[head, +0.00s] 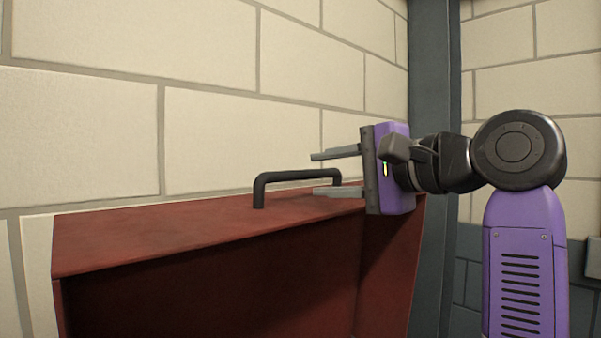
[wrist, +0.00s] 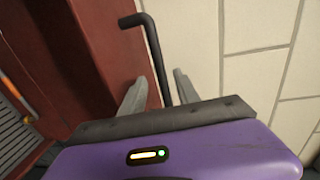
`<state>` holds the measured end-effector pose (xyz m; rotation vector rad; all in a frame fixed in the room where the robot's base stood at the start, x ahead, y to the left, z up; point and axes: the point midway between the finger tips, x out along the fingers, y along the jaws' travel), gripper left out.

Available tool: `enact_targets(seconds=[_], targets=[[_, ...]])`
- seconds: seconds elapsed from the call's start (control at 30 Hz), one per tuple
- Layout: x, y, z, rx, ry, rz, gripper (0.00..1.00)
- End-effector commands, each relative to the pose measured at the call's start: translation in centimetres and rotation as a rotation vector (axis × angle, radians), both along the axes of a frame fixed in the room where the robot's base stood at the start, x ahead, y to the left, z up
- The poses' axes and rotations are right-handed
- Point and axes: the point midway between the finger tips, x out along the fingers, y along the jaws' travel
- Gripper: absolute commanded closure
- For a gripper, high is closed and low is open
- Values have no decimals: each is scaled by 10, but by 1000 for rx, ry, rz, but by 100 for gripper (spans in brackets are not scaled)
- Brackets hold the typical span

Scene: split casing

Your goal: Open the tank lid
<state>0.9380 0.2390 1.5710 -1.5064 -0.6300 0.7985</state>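The tank lid (head: 180,228) is a flat, dark red panel across the top of the red tank. A black bar handle (head: 290,176) stands on it, and it also shows in the wrist view (wrist: 151,42). My gripper (head: 318,173) is open at the right end of the handle, its two grey fingers pointing left, one above the other in the head view. In the wrist view, the handle bar runs between the fingers (wrist: 159,77), with a gap visible on the right side. I cannot tell whether either finger touches it.
The tank body (head: 385,265) has a dark, recessed front below the lid. A pale block wall (head: 230,140) stands close behind the tank and handle. A dark grey column (head: 433,110) stands behind my arm. A grey slatted surface (wrist: 15,130) shows at the wrist view's left.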

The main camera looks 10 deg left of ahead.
Motion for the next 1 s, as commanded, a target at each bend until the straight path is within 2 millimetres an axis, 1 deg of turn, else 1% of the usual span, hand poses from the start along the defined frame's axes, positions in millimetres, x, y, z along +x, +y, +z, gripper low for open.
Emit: enact_targets(seconds=[0.03, 0.1, 0.3, 0.5, 0.73, 0.77, 0.8, 0.93, 1.0], targets=[[5, 8, 1, -2, 4, 2, 62], [12, 16, 0, -2, 4, 2, 62], [29, 37, -4, -2, 1, 1, 62], [36, 45, -6, -1, -2, -1, 62], [36, 46, -7, -1, -3, -1, 62], [36, 46, -7, -1, -3, -1, 66], [36, 46, -7, -1, -3, -1, 74], [36, 45, -7, -1, -3, -1, 99], [36, 45, -7, -1, -3, -1, 100]])
